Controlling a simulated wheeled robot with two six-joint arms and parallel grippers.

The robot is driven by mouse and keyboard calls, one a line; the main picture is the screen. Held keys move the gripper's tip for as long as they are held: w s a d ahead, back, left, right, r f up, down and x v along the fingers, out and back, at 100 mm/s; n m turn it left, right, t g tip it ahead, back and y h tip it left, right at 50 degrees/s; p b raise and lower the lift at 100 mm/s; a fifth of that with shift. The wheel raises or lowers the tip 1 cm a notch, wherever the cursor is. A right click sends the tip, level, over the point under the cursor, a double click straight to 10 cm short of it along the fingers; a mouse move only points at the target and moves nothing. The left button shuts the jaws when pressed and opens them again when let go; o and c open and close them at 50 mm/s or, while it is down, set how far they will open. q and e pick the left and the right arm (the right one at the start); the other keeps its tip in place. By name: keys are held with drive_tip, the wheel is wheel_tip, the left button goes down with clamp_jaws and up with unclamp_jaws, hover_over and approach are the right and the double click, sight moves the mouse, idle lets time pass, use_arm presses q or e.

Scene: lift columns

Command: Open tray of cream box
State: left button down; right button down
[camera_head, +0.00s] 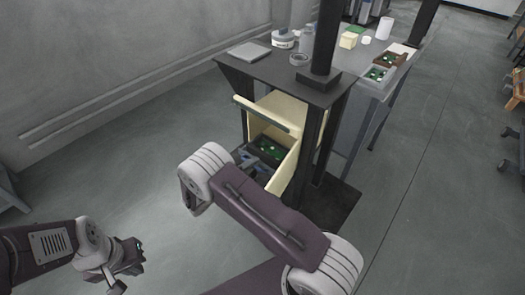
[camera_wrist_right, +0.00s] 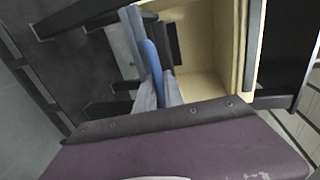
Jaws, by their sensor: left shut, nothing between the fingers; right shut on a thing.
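The cream box (camera_head: 285,107) is mounted under the dark table on a post. A dark grey bar (camera_head: 262,115) runs across its upper front. Below the bar the box's tray is open, with a cream side wall (camera_head: 285,172) and green boards (camera_head: 270,150) in a dark holder inside. My right gripper (camera_head: 243,157) is at the tray's near left end, partly hidden by my arm. In the right wrist view its blue-and-grey fingers (camera_wrist_right: 158,75) are shut on an edge of the tray, beside the cream interior (camera_wrist_right: 203,45). My left gripper (camera_head: 130,257) is shut and empty, low at left.
The dark tabletop (camera_head: 265,75) holds a grey slab (camera_head: 249,51), a ring (camera_head: 298,60) and containers. A longer bench (camera_head: 370,80) with small trays of green boards stands behind. A black column (camera_head: 326,40) rises beside the box.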

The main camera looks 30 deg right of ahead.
drive_tip(key=shift+f+p+v, duration=0.2)
drive_tip(key=shift+f+v, duration=0.05)
drive_tip(key=shift+v, duration=0.85)
drive_tip(key=shift+f+p+v, duration=0.2)
drive_tip(key=shift+v, duration=0.95)
drive_tip(key=c, duration=1.5)
unclamp_jaws()
drive_tip(key=shift+o, duration=0.2)
drive_tip(key=p+v, duration=0.2)
drive_tip(key=v, duration=0.7)
drive_tip(key=shift+a+f, duration=0.1)
drive_tip(key=shift+a, duration=0.05)
